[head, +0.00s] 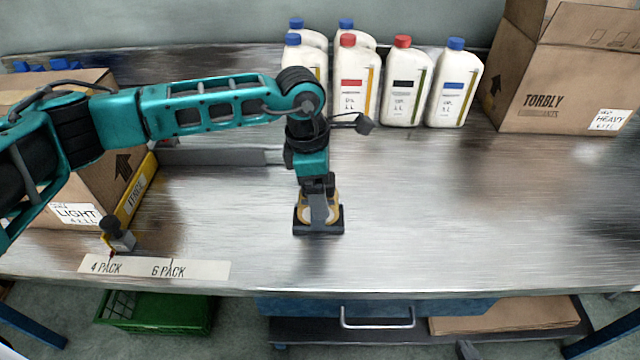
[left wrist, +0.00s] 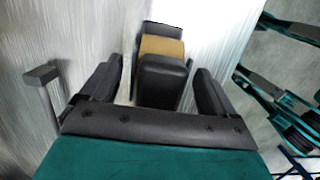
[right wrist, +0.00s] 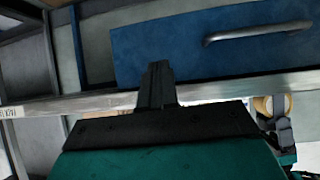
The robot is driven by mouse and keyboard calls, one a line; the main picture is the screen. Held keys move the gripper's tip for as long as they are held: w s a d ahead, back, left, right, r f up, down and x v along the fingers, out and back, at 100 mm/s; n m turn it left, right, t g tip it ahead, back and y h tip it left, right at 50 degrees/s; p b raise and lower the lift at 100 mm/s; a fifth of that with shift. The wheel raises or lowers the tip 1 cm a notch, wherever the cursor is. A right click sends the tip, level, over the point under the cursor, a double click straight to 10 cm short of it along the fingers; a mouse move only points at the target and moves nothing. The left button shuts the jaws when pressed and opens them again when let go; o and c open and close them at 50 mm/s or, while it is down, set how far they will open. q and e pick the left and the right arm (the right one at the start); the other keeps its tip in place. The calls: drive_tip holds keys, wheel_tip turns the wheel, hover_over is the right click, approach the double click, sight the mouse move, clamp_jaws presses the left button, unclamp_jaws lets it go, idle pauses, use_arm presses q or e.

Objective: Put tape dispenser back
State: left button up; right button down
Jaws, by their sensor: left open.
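The tape dispenser (head: 319,229), black with a tan roll of tape, stands on the metal table near its middle front. My left gripper (head: 319,196) points down right over it. In the left wrist view the dispenser (left wrist: 161,46) shows between the two spread fingers of this gripper (left wrist: 157,72), which is open; whether they touch it I cannot tell. My right gripper (right wrist: 157,85) has its fingers together and looks empty, in front of the table edge. A tan part of the dispenser (right wrist: 264,105) also shows at the right of that view.
White bottles (head: 403,85) with red and blue caps stand at the back. A TORBLY box (head: 567,75) is at back right, another carton (head: 85,190) at left. A 4 PACK/6 PACK strip (head: 153,268) lies at front left. A blue drawer (head: 430,308) hangs below. The table's right side is clear.

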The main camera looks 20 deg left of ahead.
use_arm(q)
drive_tip(key=r, duration=0.4)
drive_tip(key=a+r, duration=0.1)
drive_tip(key=r, duration=0.7)
drive_tip(key=shift+s+a+r, duration=0.1)
drive_tip(key=shift+s+a, duration=0.2)
drive_tip(key=shift+a, duration=0.05)
